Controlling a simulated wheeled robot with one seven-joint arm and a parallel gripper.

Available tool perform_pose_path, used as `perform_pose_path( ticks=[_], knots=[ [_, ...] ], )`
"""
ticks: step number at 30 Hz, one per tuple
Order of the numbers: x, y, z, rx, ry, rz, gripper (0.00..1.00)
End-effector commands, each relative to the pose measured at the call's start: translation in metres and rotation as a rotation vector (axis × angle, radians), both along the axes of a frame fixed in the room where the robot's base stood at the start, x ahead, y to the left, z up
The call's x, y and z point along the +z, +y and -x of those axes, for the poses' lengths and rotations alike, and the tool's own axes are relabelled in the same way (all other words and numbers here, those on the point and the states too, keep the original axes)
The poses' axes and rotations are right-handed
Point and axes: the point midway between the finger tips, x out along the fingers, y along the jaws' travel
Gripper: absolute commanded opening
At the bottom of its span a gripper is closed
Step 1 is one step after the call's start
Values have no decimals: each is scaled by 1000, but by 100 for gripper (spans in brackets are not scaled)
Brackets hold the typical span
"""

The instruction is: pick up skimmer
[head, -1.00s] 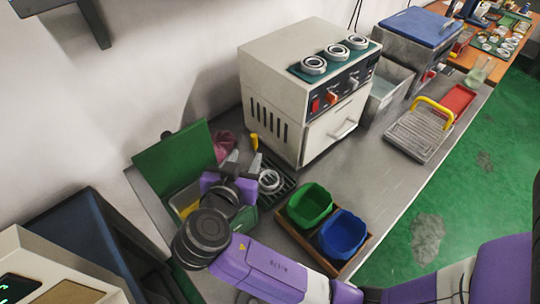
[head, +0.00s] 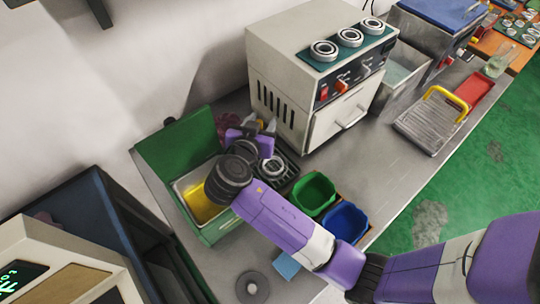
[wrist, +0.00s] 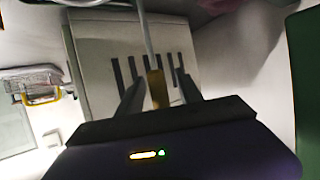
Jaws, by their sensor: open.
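The skimmer shows in the wrist view as a yellow handle (wrist: 157,88) with a thin grey shaft running up out of the picture. My gripper (wrist: 154,80) is open, with one finger on each side of the handle; I cannot tell whether either touches it. In the head view my gripper (head: 261,126) is by the wall, left of the beige machine, and only a small yellow-orange bit of the skimmer (head: 260,121) shows between the fingers. The skimmer's far end is hidden in both views.
The beige machine (head: 288,72) with rings on top stands right of my gripper. A green box (head: 213,232) with raised lid and yellow contents is at left. A ring on a dark rack (head: 285,178), a green bin (head: 313,190) and a blue bin (head: 344,222) are close by.

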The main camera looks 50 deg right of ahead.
Motion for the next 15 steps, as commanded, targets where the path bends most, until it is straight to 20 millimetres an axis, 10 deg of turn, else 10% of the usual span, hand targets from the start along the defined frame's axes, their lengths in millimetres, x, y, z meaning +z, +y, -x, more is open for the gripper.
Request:
perform_pose_path(
  ticks=[6, 15],
  knots=[
    [-1, -1, -1, 1, 0, 0, 43],
    [0, -1, 0, 1, 0, 0, 0]
  ],
)
